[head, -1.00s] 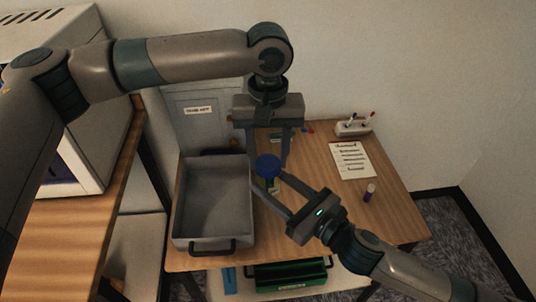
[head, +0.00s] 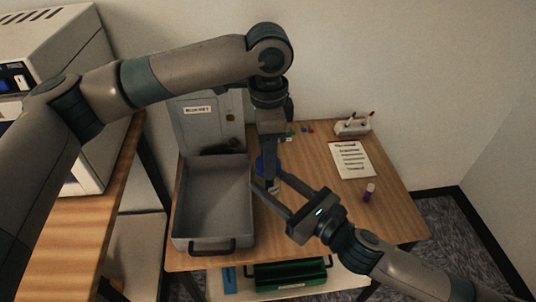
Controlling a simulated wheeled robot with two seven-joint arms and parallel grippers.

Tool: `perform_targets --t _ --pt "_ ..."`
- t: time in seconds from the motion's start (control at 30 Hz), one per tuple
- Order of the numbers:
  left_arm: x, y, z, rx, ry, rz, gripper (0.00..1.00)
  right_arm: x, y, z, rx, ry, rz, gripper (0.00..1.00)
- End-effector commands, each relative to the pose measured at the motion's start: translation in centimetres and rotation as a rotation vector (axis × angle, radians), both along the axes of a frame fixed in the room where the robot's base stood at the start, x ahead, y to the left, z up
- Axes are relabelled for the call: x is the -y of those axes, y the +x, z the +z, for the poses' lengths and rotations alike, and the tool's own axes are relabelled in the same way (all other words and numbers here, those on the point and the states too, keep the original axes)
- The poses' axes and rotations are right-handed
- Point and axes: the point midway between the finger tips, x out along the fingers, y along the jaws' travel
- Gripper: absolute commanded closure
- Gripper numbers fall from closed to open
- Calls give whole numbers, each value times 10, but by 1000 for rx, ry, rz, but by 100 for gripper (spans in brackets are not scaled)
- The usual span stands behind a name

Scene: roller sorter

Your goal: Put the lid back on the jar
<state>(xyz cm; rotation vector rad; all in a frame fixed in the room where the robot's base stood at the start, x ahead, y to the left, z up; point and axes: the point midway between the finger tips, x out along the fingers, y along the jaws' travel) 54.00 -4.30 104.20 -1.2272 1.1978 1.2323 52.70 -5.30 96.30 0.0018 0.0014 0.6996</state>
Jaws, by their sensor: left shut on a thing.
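The blue lid (head: 260,166) shows partly beside my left gripper's fingers, on top of or at the top of the jar (head: 273,188). My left gripper (head: 269,172) points straight down over the jar and is shut on the lid. Its fingers hide much of the lid, so I cannot tell whether the lid is fully seated. My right gripper (head: 268,182) reaches in from the lower right, with its fingers around the jar's body. The jar stands upright on the wooden table and is mostly hidden by both grippers.
A grey open case (head: 183,232) stands left of the jar, its lid raised behind. A written sheet (head: 350,160), a purple stick (head: 369,192) and a white holder with pens (head: 353,126) are on the right. A green toolbox (head: 290,275) sits below the table's front.

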Motion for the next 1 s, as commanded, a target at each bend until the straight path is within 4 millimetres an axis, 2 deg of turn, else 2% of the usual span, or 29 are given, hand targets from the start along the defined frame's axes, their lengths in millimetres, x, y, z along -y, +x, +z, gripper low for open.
perform_targets --t 0.4,0.53,0.57,0.63,1.0 --pt "-1 1 0 1 1 -621 84 0 -1 1 1 0 1 100" --pt "-1 1 0 1 2 -607 84 0 -1 1 1 0 2 100" --pt "-1 1 0 2 2 -606 55 0 -1 1 1 0 2 100" --pt "-1 1 0 1 1 -606 39 0 -1 1 1 0 2 100" --pt "0 0 2 1 -1 -606 39 0 0 1 1 1 1 100"
